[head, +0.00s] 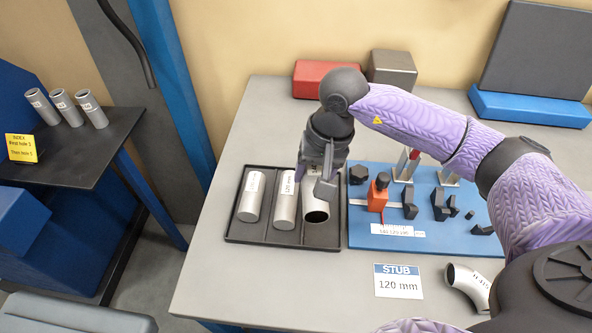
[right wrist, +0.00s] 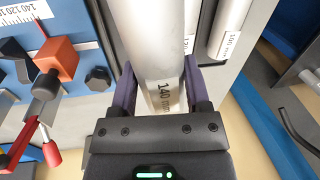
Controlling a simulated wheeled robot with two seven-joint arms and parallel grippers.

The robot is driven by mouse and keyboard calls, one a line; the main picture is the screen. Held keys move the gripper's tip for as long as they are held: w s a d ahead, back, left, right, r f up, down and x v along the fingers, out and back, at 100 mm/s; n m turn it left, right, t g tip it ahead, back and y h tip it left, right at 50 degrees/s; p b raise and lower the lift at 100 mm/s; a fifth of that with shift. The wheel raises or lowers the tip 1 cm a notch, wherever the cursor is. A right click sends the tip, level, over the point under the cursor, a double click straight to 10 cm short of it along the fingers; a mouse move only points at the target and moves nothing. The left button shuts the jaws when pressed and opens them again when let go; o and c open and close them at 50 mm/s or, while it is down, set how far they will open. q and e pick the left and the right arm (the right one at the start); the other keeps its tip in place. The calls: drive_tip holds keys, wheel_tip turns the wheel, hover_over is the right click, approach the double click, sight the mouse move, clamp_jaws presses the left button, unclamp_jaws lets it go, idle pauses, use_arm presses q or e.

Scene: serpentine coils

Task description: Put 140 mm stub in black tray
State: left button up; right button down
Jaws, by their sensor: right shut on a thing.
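My right gripper (head: 316,182) is shut on a grey metal tube, the 140 mm stub (head: 316,212), at the right-hand compartment of the black tray (head: 282,244). In the right wrist view the stub (right wrist: 160,45) lies between the two purple fingers (right wrist: 158,88), and its label reads 140 mm. Its open end faces the front of the table. I cannot tell whether it touches the tray floor. Two other stubs lie in the left compartment (head: 252,196) and the middle compartment (head: 286,203). My left gripper is not in view.
A blue fixture board (head: 420,240) with an orange clamp (head: 377,197) and black blocks stands close right of the tray. A card reading STUB 120 mm (head: 398,281) and a bent pipe (head: 466,287) lie in front. Several tubes stand on the left side table (head: 92,150).

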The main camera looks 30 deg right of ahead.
drive_tip(key=shift+m, duration=0.7)
drive_tip(key=d+f, duration=0.1)
drive_tip(key=f+b, duration=0.1)
drive_tip(key=f, duration=0.1)
drive_tip(key=d+f+b, duration=0.1)
drive_tip(key=f, duration=0.1)
drive_tip(key=shift+s+d, duration=0.15)
drive_tip(key=shift+d, duration=0.2)
drive_tip(key=shift+f+b, duration=0.25)
drive_tip(key=shift+b, duration=0.1)
use_arm(q)
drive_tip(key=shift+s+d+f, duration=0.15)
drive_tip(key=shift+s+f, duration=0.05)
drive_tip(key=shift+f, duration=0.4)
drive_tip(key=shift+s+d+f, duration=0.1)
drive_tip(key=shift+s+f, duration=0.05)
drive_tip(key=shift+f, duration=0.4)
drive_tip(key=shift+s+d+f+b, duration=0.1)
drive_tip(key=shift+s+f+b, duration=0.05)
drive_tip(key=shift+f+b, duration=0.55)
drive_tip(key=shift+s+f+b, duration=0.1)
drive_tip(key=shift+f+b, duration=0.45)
drive_tip(key=shift+b, duration=0.2)
use_arm(e)
drive_tip(key=shift+f, duration=1.4)
